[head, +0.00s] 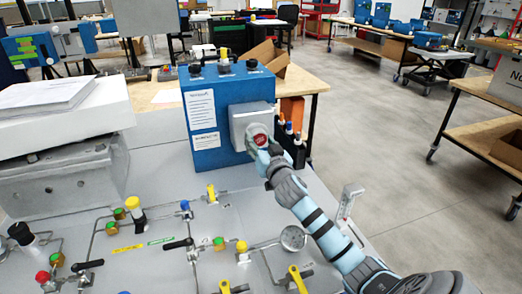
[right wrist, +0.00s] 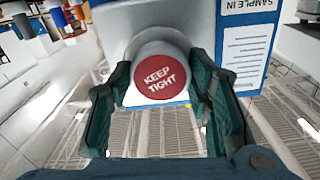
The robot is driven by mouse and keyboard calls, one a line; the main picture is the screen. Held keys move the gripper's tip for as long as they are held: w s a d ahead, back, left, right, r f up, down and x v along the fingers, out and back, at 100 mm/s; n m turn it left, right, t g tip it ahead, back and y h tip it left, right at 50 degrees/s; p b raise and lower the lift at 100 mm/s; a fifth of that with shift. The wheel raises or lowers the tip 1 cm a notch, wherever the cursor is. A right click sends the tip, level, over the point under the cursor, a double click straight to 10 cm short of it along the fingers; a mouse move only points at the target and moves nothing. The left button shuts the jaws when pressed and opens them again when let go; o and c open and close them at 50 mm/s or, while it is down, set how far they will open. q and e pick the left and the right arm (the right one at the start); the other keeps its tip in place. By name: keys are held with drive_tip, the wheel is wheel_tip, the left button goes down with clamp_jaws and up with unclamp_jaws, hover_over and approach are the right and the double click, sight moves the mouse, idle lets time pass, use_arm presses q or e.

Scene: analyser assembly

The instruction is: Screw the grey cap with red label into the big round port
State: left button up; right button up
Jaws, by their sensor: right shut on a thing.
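The grey cap with its round red "KEEP TIGHT" label (right wrist: 160,77) sits at the grey housing (head: 238,122) on the front of the blue analyser box (head: 205,100). In the head view the red label (head: 260,140) faces my right arm. My right gripper (right wrist: 160,90) is shut on the cap, one finger on each side of it. In the head view the right gripper (head: 262,150) reaches the cap from the lower right. The big round port is hidden behind the cap, so how deep the cap sits cannot be told. My left gripper is not in view.
A panel with pipes, valves and a pressure gauge (head: 293,238) lies in front of the box. Several small bottles (head: 290,130) stand right of the box. Open floor lies to the right.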

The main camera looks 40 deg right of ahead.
drive_tip(key=m+b, duration=0.1)
drive_tip(key=m, duration=0.1)
drive_tip(key=m+b, duration=0.1)
drive_tip(key=m, duration=0.1)
drive_tip(key=m+b, duration=0.1)
drive_tip(key=m, duration=0.2)
drive_tip(key=shift+f, duration=0.3)
drive_tip(key=shift+m+b, duration=0.4)
drive_tip(key=shift+m, duration=0.4)
drive_tip(key=shift+r+m, duration=0.15)
drive_tip(key=shift+m, duration=0.35)
drive_tip(key=o, duration=1.3)
drive_tip(key=shift+o, duration=0.2)
drive_tip(key=shift+w, duration=0.1)
